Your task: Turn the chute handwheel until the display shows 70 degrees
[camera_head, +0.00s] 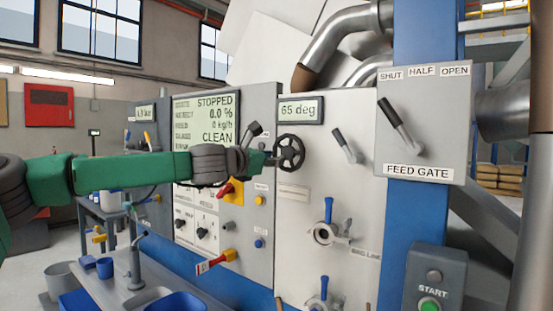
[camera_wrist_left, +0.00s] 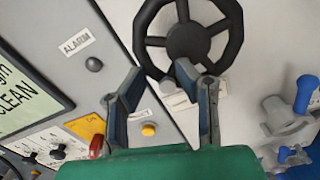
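The black spoked chute handwheel (camera_head: 290,152) is mounted on the pale panel, just below a small display (camera_head: 300,110) that reads 65 deg. In the left wrist view the handwheel (camera_wrist_left: 233,32) fills the top centre, its lower rim beyond my fingertips. My left gripper (camera_head: 262,150), on a green arm from the left, is close to the wheel's left side. In the left wrist view the left gripper (camera_wrist_left: 158,78) has its two fingers apart with nothing between them. One fingertip overlaps the wheel's lower rim in the picture; I cannot tell if it touches. My right gripper is out of view.
A large screen (camera_head: 207,120) reads STOPPED and CLEAN. Right of the wheel are a grey lever (camera_head: 347,146) and the FEED GATE box (camera_head: 424,125). Blue-handled valves (camera_head: 327,232) sit below. A red knob (camera_wrist_left: 97,146) and yellow button (camera_wrist_left: 149,129) lie near my fingers.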

